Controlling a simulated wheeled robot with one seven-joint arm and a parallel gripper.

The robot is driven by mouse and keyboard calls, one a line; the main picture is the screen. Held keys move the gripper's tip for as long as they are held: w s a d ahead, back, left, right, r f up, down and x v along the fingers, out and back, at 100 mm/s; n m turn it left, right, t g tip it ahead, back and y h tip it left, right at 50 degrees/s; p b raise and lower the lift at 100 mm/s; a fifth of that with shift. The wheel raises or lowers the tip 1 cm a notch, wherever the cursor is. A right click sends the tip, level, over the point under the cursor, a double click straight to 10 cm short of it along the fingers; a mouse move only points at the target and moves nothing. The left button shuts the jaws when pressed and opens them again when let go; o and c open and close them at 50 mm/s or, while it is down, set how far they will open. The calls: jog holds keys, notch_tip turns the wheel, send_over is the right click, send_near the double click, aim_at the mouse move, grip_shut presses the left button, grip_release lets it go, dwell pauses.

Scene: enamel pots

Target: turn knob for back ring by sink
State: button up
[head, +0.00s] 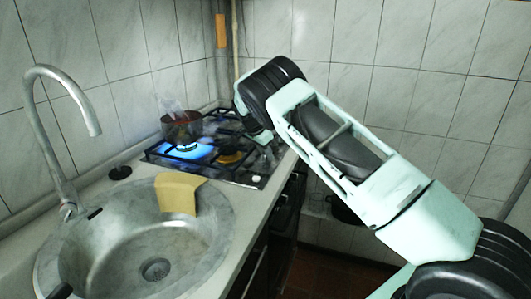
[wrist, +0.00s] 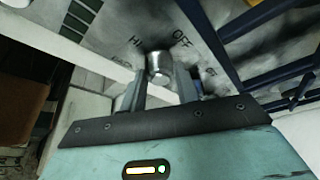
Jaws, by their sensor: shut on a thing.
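In the wrist view a round metal knob (wrist: 160,66) stands on the hob's front panel, with HI and OFF lettering beside it. My gripper (wrist: 160,84) has its two dark fingers on either side of the knob and is shut on it. In the head view my gripper (head: 262,138) is at the hob's right edge; its fingertips and the held knob are hard to make out there. The back ring by the sink burns with a blue flame (head: 187,151). A dark red pot (head: 182,128) stands over it, with steam or smoke above.
The metal sink (head: 110,250) with a tall tap (head: 60,130) is at the left, a yellow cloth (head: 178,194) over its rim. A black plug (head: 119,172) lies on the counter. The hob's dark grate bars (wrist: 265,27) pass close to my gripper. Tiled walls close off the back.

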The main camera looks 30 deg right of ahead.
jog(key=shift+m+g, duration=0.5)
jog(key=shift+m, duration=0.8)
jog(key=shift+w, duration=0.1)
jog(key=o, duration=1)
jog(key=v, duration=1.7)
jog(key=shift+w+r, duration=0.1)
jog(key=shift+r, duration=0.15)
